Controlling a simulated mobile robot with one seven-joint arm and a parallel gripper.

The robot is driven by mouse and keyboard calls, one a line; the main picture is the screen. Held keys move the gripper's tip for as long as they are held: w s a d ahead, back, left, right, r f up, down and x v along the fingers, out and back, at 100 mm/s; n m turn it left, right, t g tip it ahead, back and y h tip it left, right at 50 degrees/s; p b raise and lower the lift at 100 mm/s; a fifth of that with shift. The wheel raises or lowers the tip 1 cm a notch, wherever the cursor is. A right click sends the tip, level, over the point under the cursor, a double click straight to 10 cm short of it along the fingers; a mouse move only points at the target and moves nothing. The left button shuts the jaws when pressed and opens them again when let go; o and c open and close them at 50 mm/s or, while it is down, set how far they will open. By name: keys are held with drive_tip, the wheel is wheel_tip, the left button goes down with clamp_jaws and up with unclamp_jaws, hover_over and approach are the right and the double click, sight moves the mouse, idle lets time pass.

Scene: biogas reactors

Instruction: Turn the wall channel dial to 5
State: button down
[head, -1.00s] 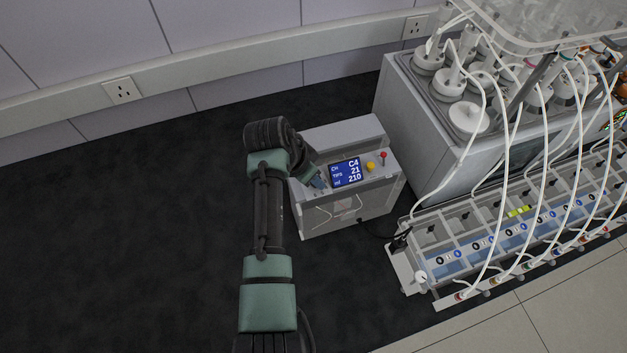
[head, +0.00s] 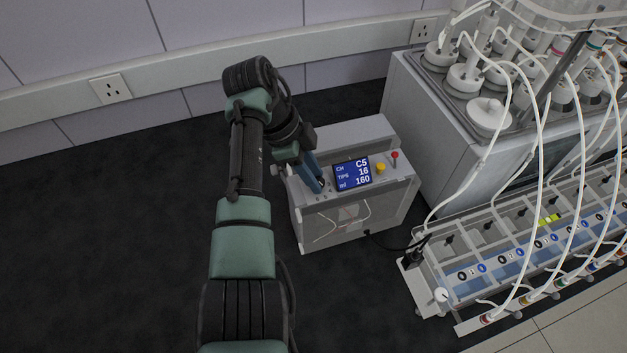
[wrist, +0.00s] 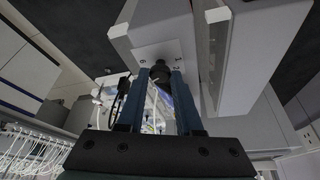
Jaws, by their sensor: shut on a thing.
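The grey control box (head: 350,210) stands on the dark floor. Its blue screen (head: 352,174) reads CH C5, TIPS 16 and ml 160. My gripper (head: 318,184) reaches down at the left part of the box, beside the screen. In the wrist view my gripper (wrist: 160,82) has its two blue fingers shut on a black round dial (wrist: 160,70) that stands out from a pale plate on a box-like housing. In the head view my gripper and arm hide the dial, so its pointer and scale cannot be read.
A yellow button (head: 380,168) and a red button (head: 395,155) sit right of the screen. A large grey unit with white-capped vessels (head: 488,115) and a rack (head: 500,250) with looping white tubes stand to the right. Floor at the left is clear.

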drive_tip(key=shift+m, duration=0.3)
idle(0.4)
drive_tip(key=c, duration=0.8)
unclamp_jaws()
drive_tip(key=shift+c, duration=0.2)
drive_tip(key=shift+b, duration=0.3)
drive_tip(key=v, duration=1.3)
drive_tip(key=shift+p, duration=0.45)
drive_tip(key=shift+w+d, duration=0.1)
